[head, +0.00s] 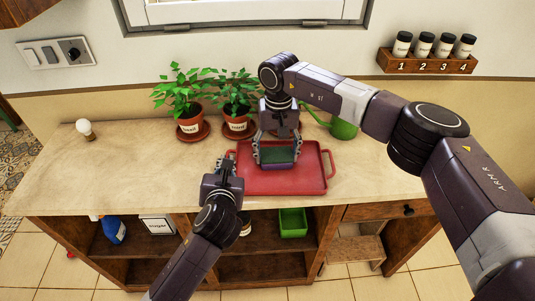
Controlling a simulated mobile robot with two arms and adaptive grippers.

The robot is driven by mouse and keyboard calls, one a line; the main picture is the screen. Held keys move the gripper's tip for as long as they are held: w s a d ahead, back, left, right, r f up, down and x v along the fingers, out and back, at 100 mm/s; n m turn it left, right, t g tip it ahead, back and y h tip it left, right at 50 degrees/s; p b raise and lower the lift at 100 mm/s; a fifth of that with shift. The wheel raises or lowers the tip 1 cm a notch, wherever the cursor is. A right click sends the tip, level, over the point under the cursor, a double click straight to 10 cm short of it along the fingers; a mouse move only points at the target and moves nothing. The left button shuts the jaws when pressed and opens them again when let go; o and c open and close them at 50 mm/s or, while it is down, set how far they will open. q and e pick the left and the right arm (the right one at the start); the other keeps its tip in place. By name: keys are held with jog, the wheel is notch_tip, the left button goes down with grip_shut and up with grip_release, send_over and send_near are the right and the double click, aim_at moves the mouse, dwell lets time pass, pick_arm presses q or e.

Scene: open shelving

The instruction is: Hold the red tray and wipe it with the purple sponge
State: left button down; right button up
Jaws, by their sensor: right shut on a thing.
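The red tray (300,183) lies flat on the counter, with a handle at its left and right ends. My right gripper (276,158) reaches down over the tray's upper left part, its fingers shut on the sponge (279,156).
The counter (110,175) is clear at the left. Shelves below hold a green bin (292,222).

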aim_at(262, 154)
jog(key=shift+s+d, duration=0.2)
jog(key=shift+d, duration=2.55)
jog(key=shift+w+a, duration=0.15)
jog(key=shift+a, duration=2.3)
jog(key=shift+a+r, duration=0.1)
jog(key=shift+a, duration=0.65)
jog(key=shift+w+a, duration=0.1)
jog(key=shift+a, duration=1.45)
jog(key=shift+w+a, duration=0.1)
jog(key=shift+a, duration=0.2)
jog(key=shift+d+r, duration=0.15)
jog(key=shift+r, duration=3.8)
